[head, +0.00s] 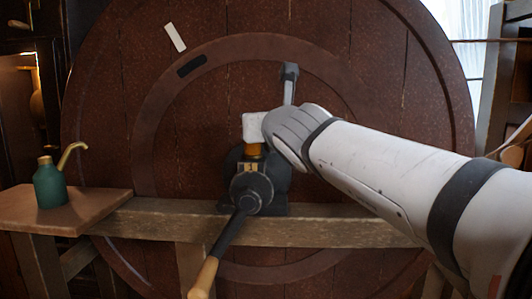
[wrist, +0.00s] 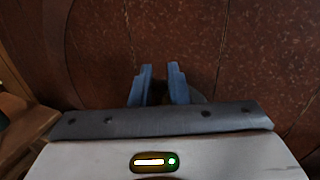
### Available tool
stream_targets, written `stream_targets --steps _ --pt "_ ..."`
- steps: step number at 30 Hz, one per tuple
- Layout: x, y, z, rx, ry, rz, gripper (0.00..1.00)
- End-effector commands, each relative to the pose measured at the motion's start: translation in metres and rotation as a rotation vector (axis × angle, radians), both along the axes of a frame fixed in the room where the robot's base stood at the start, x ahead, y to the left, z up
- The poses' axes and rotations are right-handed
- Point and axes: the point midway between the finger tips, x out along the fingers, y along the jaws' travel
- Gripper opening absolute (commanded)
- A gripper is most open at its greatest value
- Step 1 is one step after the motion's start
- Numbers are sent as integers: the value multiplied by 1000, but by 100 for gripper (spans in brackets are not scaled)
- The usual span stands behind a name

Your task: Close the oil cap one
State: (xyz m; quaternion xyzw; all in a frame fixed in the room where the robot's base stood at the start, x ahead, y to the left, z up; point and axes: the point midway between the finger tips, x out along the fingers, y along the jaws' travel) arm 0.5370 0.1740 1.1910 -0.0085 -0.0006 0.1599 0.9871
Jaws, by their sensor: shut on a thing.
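The bearing housing (head: 262,185) is a dark round casting on the wooden beam in the head view. A small "1" label (head: 250,168) marks it. Above the label is a brass-coloured part, oil cap one (head: 254,150), directly under the white end of my gripper (head: 255,128). My gripper comes in from the right and is shut on the cap. The fingertips hide much of it, so its lid angle cannot be told. In the wrist view the two blue-grey fingers (wrist: 160,75) stand a little apart, and the cap is not clearly visible.
A large wooden wheel (head: 110,100) stands close behind the housing. A dark crank with a wooden handle (head: 203,278) sticks out toward me below. A green oil can (head: 50,185) with a brass spout stands on a wooden shelf (head: 85,207) at the left.

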Motion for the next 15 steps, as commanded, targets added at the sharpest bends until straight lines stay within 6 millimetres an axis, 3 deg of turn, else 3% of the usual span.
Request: stream_targets --steps 1,15 --pt "-1 3 -11 12 2 -14 0" --pt "-4 9 -7 12 8 -216 0"
